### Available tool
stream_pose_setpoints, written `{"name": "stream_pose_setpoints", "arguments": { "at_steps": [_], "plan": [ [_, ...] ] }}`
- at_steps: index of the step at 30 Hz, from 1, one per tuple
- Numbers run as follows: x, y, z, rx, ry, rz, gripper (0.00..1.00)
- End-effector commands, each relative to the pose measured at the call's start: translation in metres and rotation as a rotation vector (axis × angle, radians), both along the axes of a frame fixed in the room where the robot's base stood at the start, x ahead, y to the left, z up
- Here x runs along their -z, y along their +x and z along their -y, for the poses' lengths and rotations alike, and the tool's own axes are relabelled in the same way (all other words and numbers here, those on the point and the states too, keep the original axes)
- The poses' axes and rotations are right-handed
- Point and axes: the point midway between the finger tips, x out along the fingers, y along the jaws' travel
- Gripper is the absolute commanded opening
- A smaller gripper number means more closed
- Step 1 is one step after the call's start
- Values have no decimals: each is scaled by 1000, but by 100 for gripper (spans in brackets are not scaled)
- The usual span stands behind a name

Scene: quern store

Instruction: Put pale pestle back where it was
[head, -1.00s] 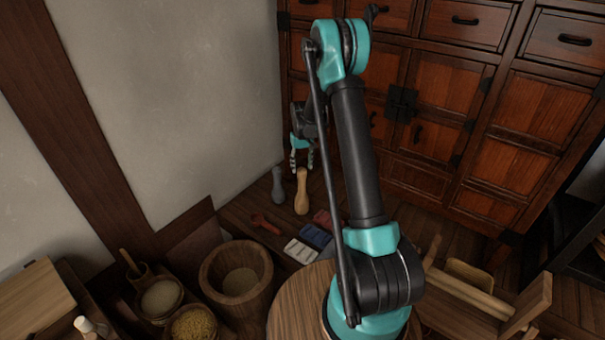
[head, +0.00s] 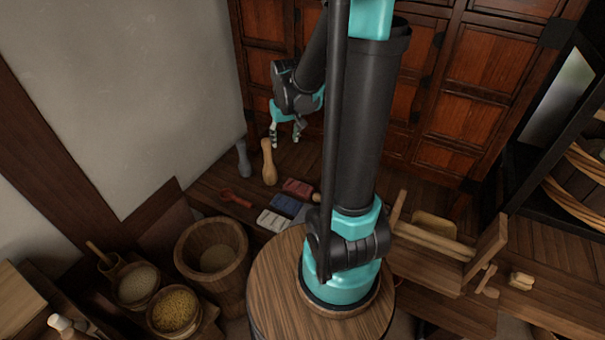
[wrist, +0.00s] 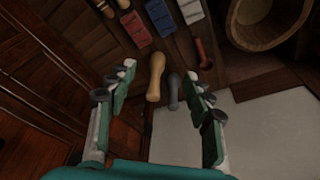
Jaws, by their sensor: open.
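The pale pestle (head: 268,162) is a light wooden, waisted club standing upright on the dark wooden bench by the wall. It also shows in the wrist view (wrist: 156,77), between my open fingers in the picture but beyond their tips. My gripper (head: 286,136) is open and empty, above and slightly right of the pale pestle in the head view. I see no contact between them. A grey pestle (head: 243,158) stands close left of the pale one; it also shows in the wrist view (wrist: 173,92).
A red tool (head: 236,197) and red, blue and white blocks (head: 273,220) lie on the bench. A wooden bucket (head: 212,250) and bowls of grain (head: 173,309) stand at the front left. A drawer cabinet (head: 425,90) rises behind. A wooden box-like piece (head: 440,245) is at the right.

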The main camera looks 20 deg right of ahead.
Motion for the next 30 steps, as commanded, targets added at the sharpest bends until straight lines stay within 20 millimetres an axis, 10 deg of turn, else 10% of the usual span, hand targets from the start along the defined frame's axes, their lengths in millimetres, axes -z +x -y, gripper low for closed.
{"name": "stream_pose_setpoints", "arguments": {
  "at_steps": [15,30],
  "plan": [
    [15,-144,9,66,16,128,51],
    [20,-157,10,74,18,142,51]
  ]
}}
